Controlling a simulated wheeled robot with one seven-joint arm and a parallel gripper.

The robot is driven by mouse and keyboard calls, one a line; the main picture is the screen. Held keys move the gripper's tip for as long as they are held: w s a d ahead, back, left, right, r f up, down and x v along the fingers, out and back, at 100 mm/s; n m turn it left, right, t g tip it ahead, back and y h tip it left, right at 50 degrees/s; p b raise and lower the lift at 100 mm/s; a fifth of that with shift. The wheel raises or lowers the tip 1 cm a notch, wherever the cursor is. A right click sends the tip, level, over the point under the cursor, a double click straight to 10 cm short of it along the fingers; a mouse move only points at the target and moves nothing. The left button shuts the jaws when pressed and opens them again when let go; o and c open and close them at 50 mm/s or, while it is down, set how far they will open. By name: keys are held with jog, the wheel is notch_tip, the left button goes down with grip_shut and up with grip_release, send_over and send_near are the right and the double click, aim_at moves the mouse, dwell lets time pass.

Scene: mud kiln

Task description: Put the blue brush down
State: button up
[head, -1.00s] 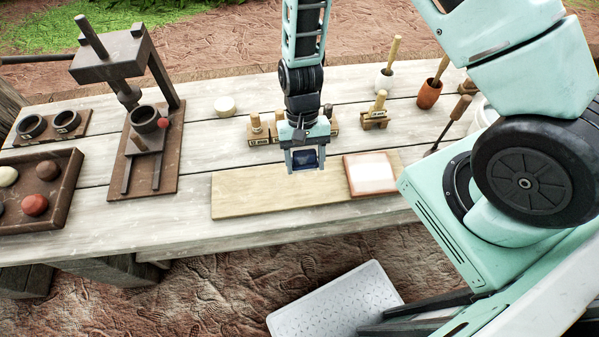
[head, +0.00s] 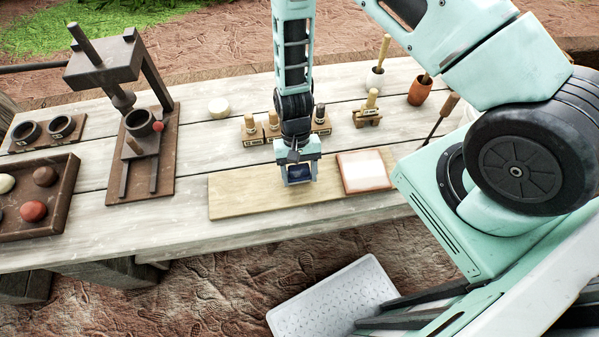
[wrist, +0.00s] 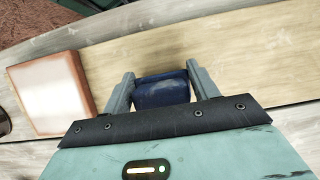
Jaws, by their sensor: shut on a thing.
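My gripper (head: 297,178) is low over the light wooden board (head: 240,193), near its middle. In the wrist view, my gripper (wrist: 161,88) is shut on a dark blue block-like thing, the blue brush (wrist: 162,90), with one finger on each side of it. The brush also shows in the head view (head: 296,176), between the fingers. Its underside is hidden, so I cannot tell whether it touches the board.
A white-topped tile with a reddish rim (head: 365,170) lies at the board's right end. Several stamps stand in a wooden rack (head: 252,136) behind my gripper. A wooden press (head: 140,165) stands at left. The board's left part is bare.

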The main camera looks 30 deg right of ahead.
jog(key=o, duration=0.9)
jog(key=shift+o, duration=0.2)
jog(key=shift+r, duration=0.2)
jog(key=shift+w+r, duration=0.25)
jog(key=b+v, duration=0.4)
jog(key=v, duration=0.7)
jog(key=s+a+r+n+t, duration=0.1)
jog(key=s+a+r+n, duration=0.2)
jog(key=r, duration=0.4)
jog(key=s+a+r+n+t, duration=0.1)
jog(key=s+a+r+n, duration=0.1)
jog(key=s+a+r, duration=0.3)
jog(key=s+r+n+t, duration=0.2)
jog(key=s+r+n, duration=0.4)
jog(key=s+r, duration=0.3)
jog(key=shift+d+r+h, duration=0.35)
jog(key=shift+h, duration=0.05)
